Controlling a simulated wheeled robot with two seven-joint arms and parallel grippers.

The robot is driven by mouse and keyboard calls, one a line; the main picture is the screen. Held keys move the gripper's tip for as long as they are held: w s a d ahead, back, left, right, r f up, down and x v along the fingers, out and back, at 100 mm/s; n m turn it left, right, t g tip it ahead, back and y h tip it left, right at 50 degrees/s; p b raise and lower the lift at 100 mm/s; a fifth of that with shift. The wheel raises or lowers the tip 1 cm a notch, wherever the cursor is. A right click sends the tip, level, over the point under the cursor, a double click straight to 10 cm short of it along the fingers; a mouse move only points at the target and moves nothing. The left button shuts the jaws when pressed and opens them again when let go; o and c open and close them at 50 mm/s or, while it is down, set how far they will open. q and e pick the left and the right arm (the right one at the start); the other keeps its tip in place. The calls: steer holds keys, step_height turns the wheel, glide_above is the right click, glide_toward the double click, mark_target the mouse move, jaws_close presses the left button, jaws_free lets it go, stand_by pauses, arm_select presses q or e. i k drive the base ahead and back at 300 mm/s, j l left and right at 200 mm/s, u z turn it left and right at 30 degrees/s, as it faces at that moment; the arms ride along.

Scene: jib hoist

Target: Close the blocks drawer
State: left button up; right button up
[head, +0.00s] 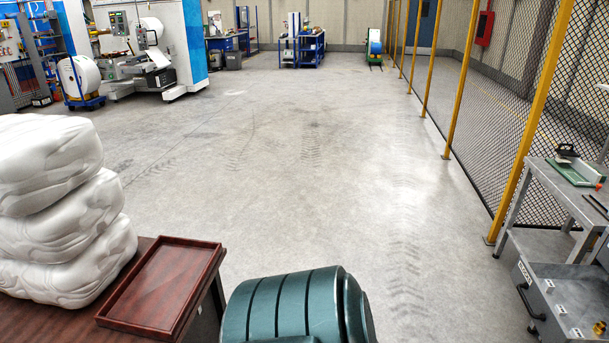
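A grey metal drawer (553,290) juts out from the grey workbench at the lower right edge of the head view. It stands open, with a dark handle (526,301) on its front face. Lettering on the front is too small to read surely. Small brass-coloured pieces (598,328) show at its right, cut off by the picture edge. The back of the drawer is out of view. Neither of my grippers is in view.
The workbench (560,190) carries a green-based tool (575,172). A yellow-posted mesh fence (520,130) runs behind it. A ribbed dark green object (290,308) is at bottom centre. A brown tray (165,288) and stacked white bundles (55,220) are left. The middle floor is clear.

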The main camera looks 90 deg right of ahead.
mark_target(584, 291)
steer(key=i, duration=0.35)
steer(key=z, duration=4.5)
